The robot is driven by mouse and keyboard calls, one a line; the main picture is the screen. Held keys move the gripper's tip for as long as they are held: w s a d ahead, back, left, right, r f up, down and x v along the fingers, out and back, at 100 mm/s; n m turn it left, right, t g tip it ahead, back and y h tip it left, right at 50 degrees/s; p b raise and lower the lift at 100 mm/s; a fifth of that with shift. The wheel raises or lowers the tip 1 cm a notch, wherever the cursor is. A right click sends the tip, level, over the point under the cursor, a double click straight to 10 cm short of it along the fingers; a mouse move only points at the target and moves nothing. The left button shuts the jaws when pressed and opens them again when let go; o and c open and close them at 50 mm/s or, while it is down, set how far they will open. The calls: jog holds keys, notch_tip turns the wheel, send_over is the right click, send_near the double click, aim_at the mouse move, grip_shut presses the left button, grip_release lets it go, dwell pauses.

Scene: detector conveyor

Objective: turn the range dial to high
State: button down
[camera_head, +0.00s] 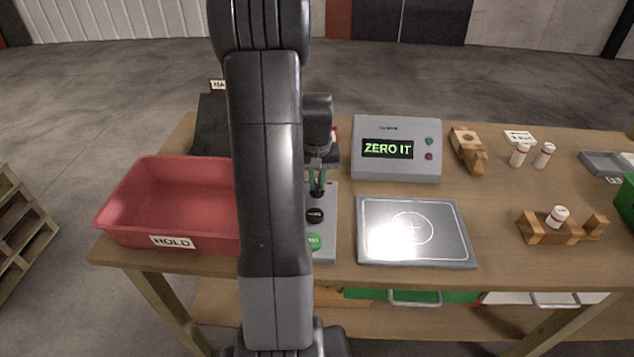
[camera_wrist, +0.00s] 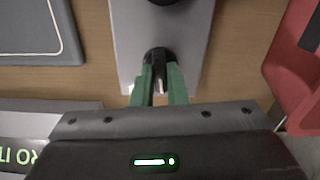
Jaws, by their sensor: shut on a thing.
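The range dial (camera_head: 318,194) is a small black knob on a narrow grey control panel (camera_head: 330,225), left of the display unit. In the wrist view the dial (camera_wrist: 155,55) sits between the green fingertips, with a pale pointer mark showing. My gripper (camera_head: 317,182) reaches down over the panel's far end, and in the wrist view my gripper (camera_wrist: 159,84) is shut on the dial. The fingers hide the dial's sides, and I cannot read any range marks around it.
A black button (camera_head: 315,215) and a green button (camera_head: 314,241) are nearer on the panel. A red HOLD bin (camera_head: 130,210) stands left. The grey display unit (camera_head: 397,170) reads "ZERO IT". A flat plate (camera_head: 380,250) lies right. My arm hides part of the bench.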

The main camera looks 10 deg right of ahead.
aim_at(317, 184)
jog(key=n, duration=0.3)
jog(key=shift+n, duration=0.4)
jog(key=shift+n+b, duration=0.4)
jog(key=shift+n, duration=1.4)
jog(key=c, duration=1.4)
grip_release()
jog(key=shift+c, duration=0.2)
jog(key=shift+r, duration=0.1)
notch_tip(317, 184, up, 14)
jog(key=shift+f, duration=0.25)
